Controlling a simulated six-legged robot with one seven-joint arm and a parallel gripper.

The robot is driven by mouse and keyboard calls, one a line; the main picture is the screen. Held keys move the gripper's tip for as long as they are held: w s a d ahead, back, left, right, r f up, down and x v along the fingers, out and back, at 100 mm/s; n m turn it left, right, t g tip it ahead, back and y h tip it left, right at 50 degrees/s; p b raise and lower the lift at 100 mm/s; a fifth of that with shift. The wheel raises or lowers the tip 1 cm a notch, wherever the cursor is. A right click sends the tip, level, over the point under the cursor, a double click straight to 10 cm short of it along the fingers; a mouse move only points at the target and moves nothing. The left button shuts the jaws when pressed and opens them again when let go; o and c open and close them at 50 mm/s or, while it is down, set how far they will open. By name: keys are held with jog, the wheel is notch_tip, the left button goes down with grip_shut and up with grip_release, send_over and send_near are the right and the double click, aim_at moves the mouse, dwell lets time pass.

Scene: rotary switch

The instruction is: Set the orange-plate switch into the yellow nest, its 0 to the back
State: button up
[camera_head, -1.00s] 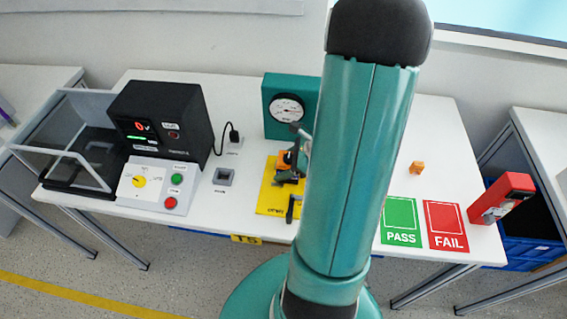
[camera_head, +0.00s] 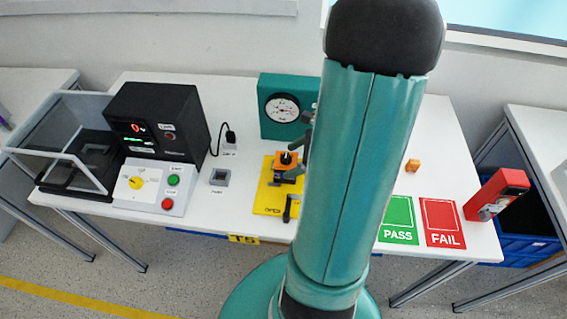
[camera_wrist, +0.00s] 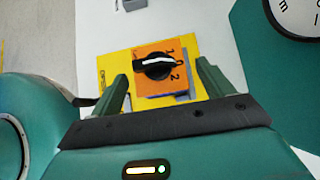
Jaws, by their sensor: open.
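The orange-plate switch (camera_head: 286,166) stands on the yellow nest (camera_head: 266,205) in the head view, its black knob up.
A teal dial gauge (camera_head: 287,108) stands behind the nest. A dark clamp lever (camera_head: 291,207) stands at the nest's front right. A grey socket block (camera_head: 220,178) and black meter box (camera_head: 158,130) are left. Green PASS (camera_head: 398,221) and red FAIL (camera_head: 442,223) cards lie right.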

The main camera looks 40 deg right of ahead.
jog(key=v, duration=0.7)
jog(key=w+a+r+n, duration=0.1)
jog(key=a, duration=0.1)
jog(key=w+a+r+n+g, duration=0.1)
jog(key=a+n, duration=0.1)
jog(key=w+a+r+n+g, duration=0.1)
jog(key=a+n, duration=0.1)
jog(key=shift+w+a+r, duration=0.1)
jog(key=shift+r, duration=0.15)
jog(key=a+r+n+h, duration=0.1)
jog(key=a+r+n, duration=0.3)
jog(key=a+n, duration=0.3)
jog(key=a+r+n+h, duration=0.2)
jog(key=a+r+n, duration=0.2)
jog(key=a+n, duration=0.3)
jog(key=s+a+r+n+h, duration=0.1)
jog(key=a+r+n+h, duration=0.1)
jog(key=a+r+n, duration=0.3)
jog(key=a+n, duration=0.3)
jog(key=n, duration=0.1)
